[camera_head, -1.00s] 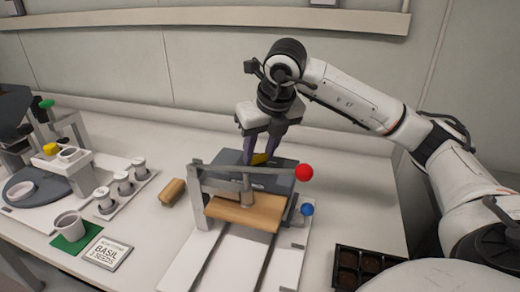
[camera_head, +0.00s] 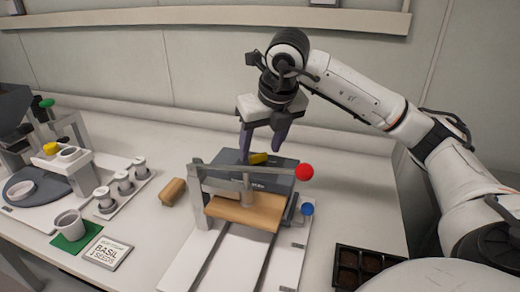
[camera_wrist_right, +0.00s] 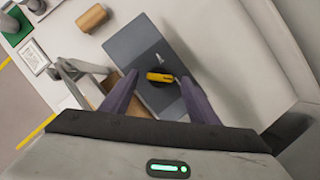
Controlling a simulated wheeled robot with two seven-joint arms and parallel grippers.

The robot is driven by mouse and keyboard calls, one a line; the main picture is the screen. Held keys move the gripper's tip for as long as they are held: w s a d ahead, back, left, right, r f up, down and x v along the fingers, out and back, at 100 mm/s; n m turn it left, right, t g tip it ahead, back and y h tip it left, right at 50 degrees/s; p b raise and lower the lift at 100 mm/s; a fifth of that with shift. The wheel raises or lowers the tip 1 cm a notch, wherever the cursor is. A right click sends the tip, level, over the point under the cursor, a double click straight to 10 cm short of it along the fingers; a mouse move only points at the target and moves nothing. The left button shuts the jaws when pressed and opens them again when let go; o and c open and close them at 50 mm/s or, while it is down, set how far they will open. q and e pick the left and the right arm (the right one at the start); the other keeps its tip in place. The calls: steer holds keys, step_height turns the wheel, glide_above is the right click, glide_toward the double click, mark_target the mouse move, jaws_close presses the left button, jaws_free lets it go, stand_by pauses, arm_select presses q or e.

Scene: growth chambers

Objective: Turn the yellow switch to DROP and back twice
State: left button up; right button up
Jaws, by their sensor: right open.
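The yellow switch (camera_head: 258,158) sits on top of a dark grey box (camera_head: 228,157) behind the lever press. In the right wrist view the yellow switch (camera_wrist_right: 160,77) is a bar on a black round base, lying between my fingertips in the picture. My right gripper (camera_head: 262,146) is open and empty above the box, its purple fingers apart on either side of the switch. In the right wrist view the right gripper (camera_wrist_right: 158,92) shows a clear gap around it. Lettering on the box is too small to read. My left gripper is not in view.
A lever press with a red knob (camera_head: 304,172), a blue knob (camera_head: 307,209) and a wooden block (camera_head: 240,212) stands in front of the box. A wooden cylinder (camera_head: 173,191) lies left. A black tray (camera_head: 365,266) stands front right. The table right of the box is clear.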

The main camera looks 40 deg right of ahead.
steer(key=v, duration=0.8)
steer(key=shift+s+r+p, duration=0.15)
steer(key=shift+r+p, duration=0.2)
steer(key=x, duration=1)
steer(key=shift+f+b, duration=0.2)
steer(key=shift+b, duration=0.1)
steer(key=shift+n, duration=0.3)
steer(key=shift+r, duration=0.1)
